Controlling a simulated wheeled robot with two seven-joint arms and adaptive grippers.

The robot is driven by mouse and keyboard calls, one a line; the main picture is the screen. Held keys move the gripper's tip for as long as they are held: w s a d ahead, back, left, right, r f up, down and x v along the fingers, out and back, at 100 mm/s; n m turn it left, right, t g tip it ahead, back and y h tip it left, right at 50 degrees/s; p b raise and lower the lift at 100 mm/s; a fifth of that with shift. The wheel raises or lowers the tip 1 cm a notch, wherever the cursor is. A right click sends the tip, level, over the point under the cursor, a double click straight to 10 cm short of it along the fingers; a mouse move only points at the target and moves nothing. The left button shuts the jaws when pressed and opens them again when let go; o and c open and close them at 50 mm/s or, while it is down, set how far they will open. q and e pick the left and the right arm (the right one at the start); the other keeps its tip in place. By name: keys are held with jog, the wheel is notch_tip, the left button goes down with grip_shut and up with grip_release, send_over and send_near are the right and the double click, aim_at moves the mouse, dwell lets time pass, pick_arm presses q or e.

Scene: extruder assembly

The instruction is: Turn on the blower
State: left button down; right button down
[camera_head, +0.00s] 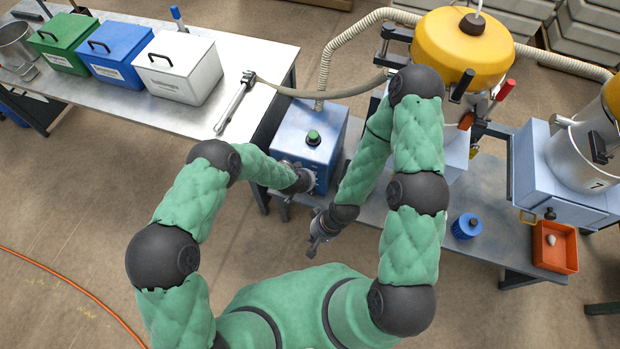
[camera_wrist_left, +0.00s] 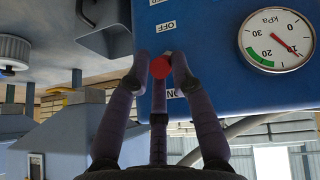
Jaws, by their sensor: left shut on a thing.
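In the left wrist view, the left gripper (camera_wrist_left: 160,65) is shut on a switch with a red tip (camera_wrist_left: 160,68). The switch sits on the blue panel (camera_wrist_left: 215,75) between the OFF and ON labels, next to a kPa gauge (camera_wrist_left: 276,41). My right gripper (camera_head: 318,238) hangs low in front of the bench; its finger opening is unclear.
A pale hose (camera_head: 327,65) rises from the blower. A yellow-topped hopper (camera_head: 462,48) stands behind my right arm. A blue knurled part (camera_head: 466,226) and an orange bin (camera_head: 553,247) are on the bench's right. Green, blue and white boxes (camera_head: 180,66) stand on the left table.

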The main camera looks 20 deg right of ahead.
pick_arm(q)
jog(key=shift+w+r, duration=0.35)
jog(key=shift+w, duration=0.3)
jog(key=c, duration=1.2)
grip_release()
jog(key=shift+a, duration=0.1)
jog(key=shift+o, duration=0.2)
jog(key=shift+f, duration=0.15)
jog(key=shift+s+f, duration=0.1)
jog(key=shift+s, duration=0.2)
jog(key=v, duration=1.2)
jog(key=s+a+f+n+g+y, duration=0.1)
jog(key=s+a+f+n, duration=0.15)
jog(key=a, duration=0.35)
jog(key=s+a+f+n+g, duration=0.1)
jog(key=s+a+f, duration=0.25)
jog(key=a, duration=0.25)
jog(key=s+a+n+g, duration=0.1)
jog(key=s+a+n, duration=0.1)
jog(key=s+a, duration=0.2)
jog(key=s+a+n+g, duration=0.1)
jog(key=s+a+n, duration=0.1)
jog(key=s, duration=0.6)
jog(key=shift+s+a, duration=0.4)
jog(key=shift+a, duration=0.5)
